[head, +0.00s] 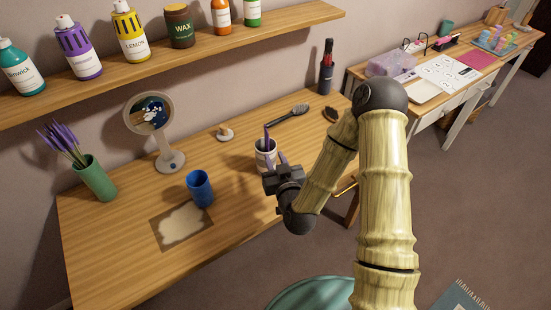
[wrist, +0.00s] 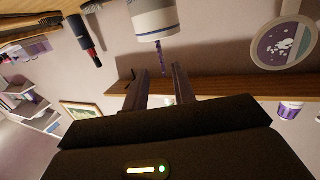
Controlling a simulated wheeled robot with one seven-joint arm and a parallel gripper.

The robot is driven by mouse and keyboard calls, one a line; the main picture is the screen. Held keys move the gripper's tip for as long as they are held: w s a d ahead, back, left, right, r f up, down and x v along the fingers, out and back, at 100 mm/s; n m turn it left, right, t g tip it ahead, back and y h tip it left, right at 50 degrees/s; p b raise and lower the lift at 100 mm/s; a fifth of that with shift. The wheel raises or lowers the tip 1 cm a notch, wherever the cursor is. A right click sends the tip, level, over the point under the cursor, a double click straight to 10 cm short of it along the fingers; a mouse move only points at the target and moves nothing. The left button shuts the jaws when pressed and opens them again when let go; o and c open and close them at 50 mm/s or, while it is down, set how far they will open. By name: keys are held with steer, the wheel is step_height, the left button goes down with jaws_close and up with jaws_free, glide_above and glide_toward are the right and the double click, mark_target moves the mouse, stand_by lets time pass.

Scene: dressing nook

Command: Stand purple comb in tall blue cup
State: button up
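The blue cup (head: 199,188) stands upright on the wooden table, left of my gripper, and I see nothing sticking out of it. A white cup (head: 262,160) with a dark stripe stands just beyond my gripper. A thin purple piece (head: 267,139), likely the purple comb, sticks up out of it. In the wrist view the white cup (wrist: 155,18) appears upside down with the purple piece (wrist: 161,60) projecting from it. My gripper (head: 281,162) is close to the white cup. In the wrist view its fingers (wrist: 161,70) are apart with nothing held between them.
A round mirror (head: 169,160) and a green vase with purple flowers (head: 95,180) stand at the left. A patterned mat (head: 180,224) lies in front of the blue cup. A brush (head: 288,116) and small white stand (head: 225,133) lie behind. A bottle shelf (head: 200,52) hangs above.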

steer(key=shift+g, duration=0.3)
steer(key=s+d+r+m+g+h, duration=0.1)
steer(key=s+d+r+g+h, duration=0.1)
steer(key=s+d+g, duration=0.4)
steer(key=s+d+r+m+g+h, duration=0.2)
steer(key=s+d+r+g, duration=0.2)
steer(key=s+d+g, duration=0.3)
steer(key=s+d, duration=0.2)
steer(key=s, duration=0.2)
steer(key=shift+s+r+h, duration=0.2)
steer(key=shift+s+h, duration=0.1)
steer(key=shift+s, duration=0.1)
steer(key=w+p+v, duration=0.2)
steer(key=p+v, duration=0.6)
steer(key=shift+r, duration=0.4)
